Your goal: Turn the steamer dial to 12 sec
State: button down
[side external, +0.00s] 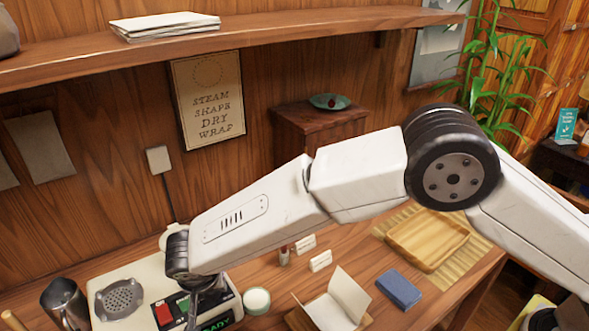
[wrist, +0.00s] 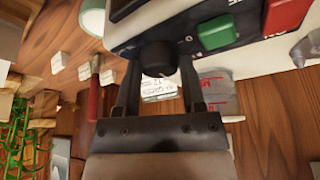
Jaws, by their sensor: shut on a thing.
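The steamer (side external: 133,276) is a pale box with a dark control panel at the lower left of the side view, with a round perforated plate (side external: 119,299) on top. Its panel carries a red button (wrist: 285,15) and a green button (wrist: 217,32) in the wrist view. My gripper (wrist: 158,76) is shut on the dial, one finger on each side. In the side view my gripper (side external: 205,292) is mostly hidden by my arm. The dial's setting cannot be read.
A green display (side external: 216,323) seems to read READY. A metal pitcher (side external: 66,302) stands left of the steamer. A white-lidded jar (side external: 257,300), small white cards (side external: 320,261), an open booklet (side external: 340,302), a blue block (side external: 398,289) and a wooden tray (side external: 428,238) lie to the right.

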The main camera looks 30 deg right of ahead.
jog(key=m+g+h, duration=0.1)
jog(key=m, duration=0.4)
jog(key=shift+h, duration=0.3)
jog(key=shift+a, duration=0.1)
jog(key=shift+c, duration=0.9)
grip_release()
jog(key=shift+r, duration=0.15)
jog(key=v, duration=0.7)
jog(key=shift+r, duration=0.25)
